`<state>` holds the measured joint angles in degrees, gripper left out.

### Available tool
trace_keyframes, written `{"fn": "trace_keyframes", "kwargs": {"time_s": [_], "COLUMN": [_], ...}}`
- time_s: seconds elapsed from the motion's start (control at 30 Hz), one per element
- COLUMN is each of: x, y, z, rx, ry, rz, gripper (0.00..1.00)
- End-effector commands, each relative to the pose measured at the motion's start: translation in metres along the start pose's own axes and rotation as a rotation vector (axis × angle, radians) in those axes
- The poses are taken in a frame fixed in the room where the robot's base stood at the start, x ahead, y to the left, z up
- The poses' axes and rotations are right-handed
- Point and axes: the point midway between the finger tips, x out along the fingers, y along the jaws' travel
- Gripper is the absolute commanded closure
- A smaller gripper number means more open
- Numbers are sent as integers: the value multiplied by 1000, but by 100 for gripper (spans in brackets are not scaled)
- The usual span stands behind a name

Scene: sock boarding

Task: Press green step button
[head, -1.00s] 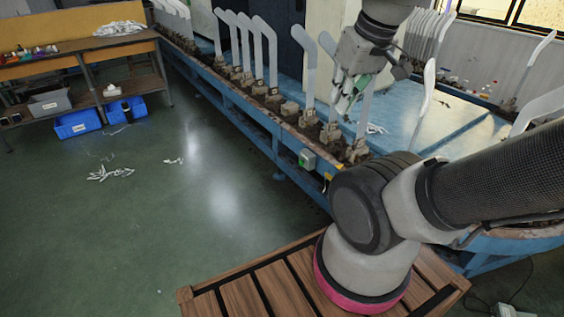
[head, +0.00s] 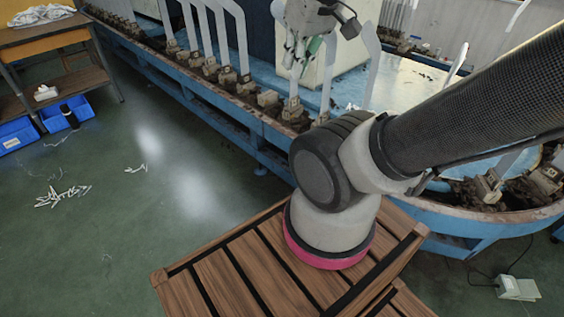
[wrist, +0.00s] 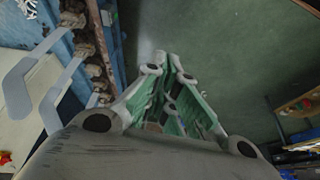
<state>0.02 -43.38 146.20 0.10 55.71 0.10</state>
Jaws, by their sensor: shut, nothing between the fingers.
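The green step button does not show in the head view now; my arm covers part of the blue machine's near side, where a small box with green on it showed earlier. My gripper (head: 298,62) is raised above the blue machine (head: 232,112), among the upright grey sock boards (head: 327,75). In the wrist view my gripper (wrist: 168,66) is shut, its grey-and-green fingers meeting with nothing between them. Beyond the fingertips I see green floor and the machine's edge.
The sock boards stand in a row along the machine's rim. A wooden slatted platform (head: 222,282) lies below my arm. A white pedal-like box (head: 517,289) with a cable is on the floor at right. The green floor (head: 110,240) at left is mostly open.

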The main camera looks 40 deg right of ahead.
Motion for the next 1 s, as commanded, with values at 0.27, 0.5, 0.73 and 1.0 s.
{"fn": "trace_keyframes", "kwargs": {"time_s": [0.27, 0.5, 0.73, 1.0], "x": [0, 9, 50, 150], "y": [0, 17, 74, 128], "z": [0, -13, -68, -142], "rx": [0, -35, -217, -563], "ry": [0, -70, -305, -573], "rz": [0, 69, 305, 527], "gripper": [100, 100, 100, 100]}}
